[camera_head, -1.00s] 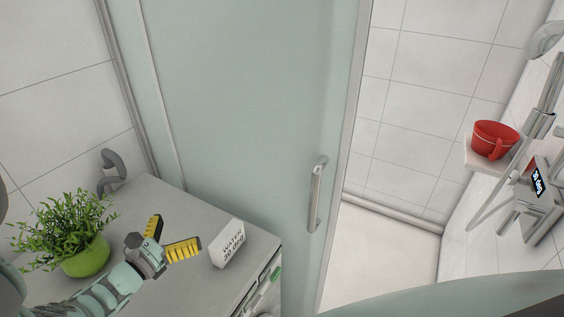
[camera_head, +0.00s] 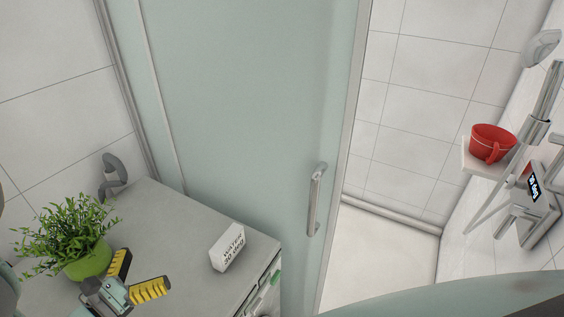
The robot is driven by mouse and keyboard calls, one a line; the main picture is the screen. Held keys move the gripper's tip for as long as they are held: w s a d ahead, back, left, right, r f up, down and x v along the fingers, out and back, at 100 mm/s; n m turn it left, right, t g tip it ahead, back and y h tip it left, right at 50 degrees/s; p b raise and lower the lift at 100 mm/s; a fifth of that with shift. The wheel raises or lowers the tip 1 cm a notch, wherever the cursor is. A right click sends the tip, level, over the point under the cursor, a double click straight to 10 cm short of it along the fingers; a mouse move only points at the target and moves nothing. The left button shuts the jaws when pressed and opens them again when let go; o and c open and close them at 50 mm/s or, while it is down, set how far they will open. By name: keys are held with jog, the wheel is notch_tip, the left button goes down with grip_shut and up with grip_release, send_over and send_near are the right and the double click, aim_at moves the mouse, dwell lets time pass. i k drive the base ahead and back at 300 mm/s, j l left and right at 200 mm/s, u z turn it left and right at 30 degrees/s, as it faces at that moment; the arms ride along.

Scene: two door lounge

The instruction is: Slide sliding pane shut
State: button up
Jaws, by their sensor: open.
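The sliding pane (camera_head: 240,110) is a pale green frosted panel in the middle of the view. It has an upright silver bar handle (camera_head: 316,200) near its right edge. To the right of that edge is an opening onto a tiled shower space (camera_head: 430,110). My gripper (camera_head: 137,276) is at the lower left, over the grey cabinet top, with its yellow-padded fingers spread apart and nothing between them. It is well to the left of the handle and does not touch the pane.
On the grey cabinet top (camera_head: 170,225) stand a green potted plant (camera_head: 85,262), a white "WATER 30 deg" block (camera_head: 228,248) and a grey curled object (camera_head: 113,172). A red cup (camera_head: 491,143) sits on a shelf at right, beside a shower fitting (camera_head: 535,200). A curved green edge crosses the lower right.

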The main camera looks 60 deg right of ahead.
aim_at(258, 100)
jog(key=k+j, duration=0.1)
jog(key=j, duration=1.4)
